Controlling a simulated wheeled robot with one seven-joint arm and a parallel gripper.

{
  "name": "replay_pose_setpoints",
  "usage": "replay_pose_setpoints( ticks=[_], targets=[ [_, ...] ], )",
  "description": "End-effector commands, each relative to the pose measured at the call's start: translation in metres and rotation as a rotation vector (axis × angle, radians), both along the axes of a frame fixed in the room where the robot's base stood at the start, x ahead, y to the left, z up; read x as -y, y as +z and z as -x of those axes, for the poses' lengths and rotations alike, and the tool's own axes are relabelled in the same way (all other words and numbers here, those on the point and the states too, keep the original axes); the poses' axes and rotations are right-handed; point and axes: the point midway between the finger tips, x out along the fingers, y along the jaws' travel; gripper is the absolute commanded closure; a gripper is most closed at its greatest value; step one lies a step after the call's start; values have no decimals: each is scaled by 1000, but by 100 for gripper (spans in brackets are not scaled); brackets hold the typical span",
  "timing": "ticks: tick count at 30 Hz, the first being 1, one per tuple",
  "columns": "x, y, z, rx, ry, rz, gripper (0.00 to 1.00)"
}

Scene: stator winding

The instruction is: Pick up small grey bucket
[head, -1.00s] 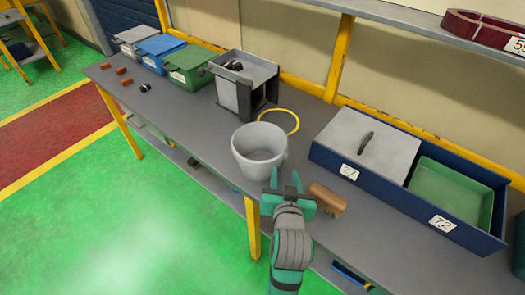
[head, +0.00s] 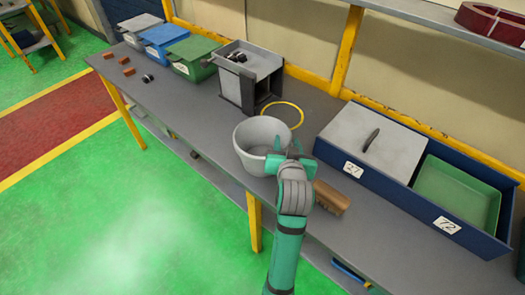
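The small grey bucket (head: 252,140) stands upright on the grey workbench, open at the top and seemingly empty. My gripper (head: 282,157) is at the bucket's near right side, at about rim height in the picture. It overlaps the bucket's right wall in the head view. The fingertips are partly hidden by the hand, so I cannot tell whether they touch the rim or have closed on it.
A brown block (head: 332,197) lies just right of my wrist. A blue tray (head: 392,193) with a grey lid and a green bin stands to the right. A yellow ring (head: 299,108) and a dark grey stand (head: 237,88) are behind the bucket.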

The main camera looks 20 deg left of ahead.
Motion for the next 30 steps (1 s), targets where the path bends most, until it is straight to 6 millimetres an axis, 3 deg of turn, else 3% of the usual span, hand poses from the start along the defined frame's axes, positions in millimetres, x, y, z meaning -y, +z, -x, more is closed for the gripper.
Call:
replay_pose_setpoints(
  ticks=[10, 20, 25, 30],
  targets=[
    [-14, -19, -37, 0, 1, 0, 63],
    [-16, -21, -42, 0, 0, 0, 63],
    [-16, -22, -42, 0, 0, 0, 100],
    [-16, -22, -42, -1, 0, 0, 100]
  ],
)
